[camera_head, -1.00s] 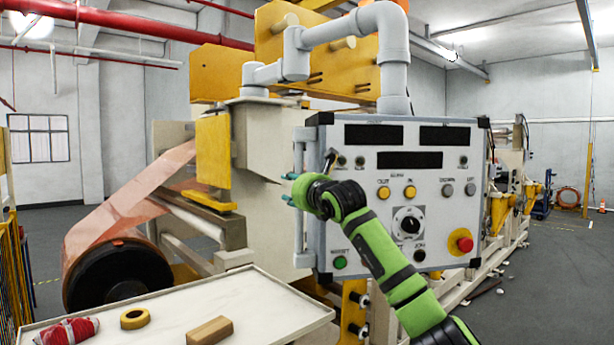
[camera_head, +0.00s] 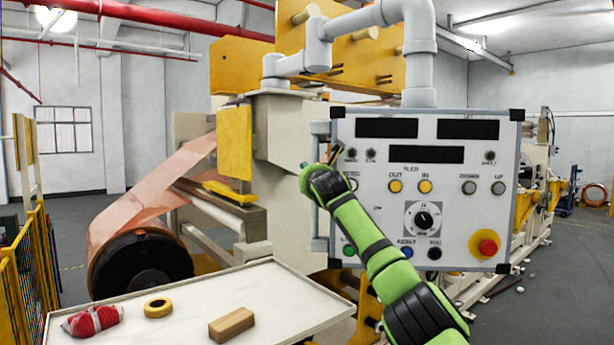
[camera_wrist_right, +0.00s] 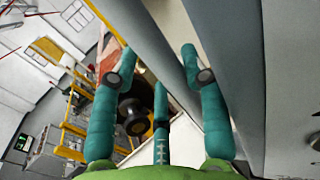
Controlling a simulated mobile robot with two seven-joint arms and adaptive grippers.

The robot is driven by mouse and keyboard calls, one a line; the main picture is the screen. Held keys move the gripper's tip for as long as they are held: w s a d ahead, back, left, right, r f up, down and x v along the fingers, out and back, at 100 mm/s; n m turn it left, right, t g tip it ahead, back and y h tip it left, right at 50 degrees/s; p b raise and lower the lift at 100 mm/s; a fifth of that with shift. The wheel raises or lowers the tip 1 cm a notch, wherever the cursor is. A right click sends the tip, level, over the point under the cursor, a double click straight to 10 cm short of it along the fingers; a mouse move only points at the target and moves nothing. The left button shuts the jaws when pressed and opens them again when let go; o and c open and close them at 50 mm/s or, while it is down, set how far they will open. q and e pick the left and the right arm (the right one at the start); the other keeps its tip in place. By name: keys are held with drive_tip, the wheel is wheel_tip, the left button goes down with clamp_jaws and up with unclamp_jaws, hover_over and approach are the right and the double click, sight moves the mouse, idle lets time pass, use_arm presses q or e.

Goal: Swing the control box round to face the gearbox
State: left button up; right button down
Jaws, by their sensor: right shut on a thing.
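The control box (camera_head: 455,225) hangs from a grey pipe arm (camera_head: 420,60) right of centre in the head view. Its front has dark displays, small buttons, a dial and a red knob, and faces mostly towards me. A grey upright handle (camera_head: 320,225) runs along its left side. My right gripper (camera_head: 308,176) is at this handle, its fingers partly hidden behind my wrist. In the right wrist view, its teal fingers (camera_wrist_right: 158,75) close around the grey handle bar (camera_wrist_right: 170,55). I cannot tell which machine part is the gearbox. My left gripper is not in view.
A pale tray table (camera_head: 270,290) at the lower left holds a tape roll (camera_head: 158,307), a wooden block (camera_head: 231,324) and a red-and-white bundle (camera_head: 92,320). Behind stand a copper foil roll (camera_head: 142,264) and a yellow machine housing (camera_head: 360,60). Grey floor is open at right.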

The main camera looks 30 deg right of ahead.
drive_tip(key=shift+s+r, duration=0.15)
drive_tip(key=shift+r, duration=0.65)
drive_tip(key=c, duration=1.2)
unclamp_jaws()
drive_tip(key=shift+d+f, duration=0.1)
drive_tip(key=shift+d, duration=0.05)
drive_tip(key=shift+o, duration=0.2)
drive_tip(key=shift+w+d+f, duration=0.25)
drive_tip(key=shift+w+f, duration=0.15)
drive_tip(key=shift+w, duration=0.15)
drive_tip(key=shift+f, duration=0.15)
drive_tip(key=v, duration=1.1)
drive_tip(key=shift+s+a, duration=0.3)
drive_tip(key=shift+a, duration=0.1)
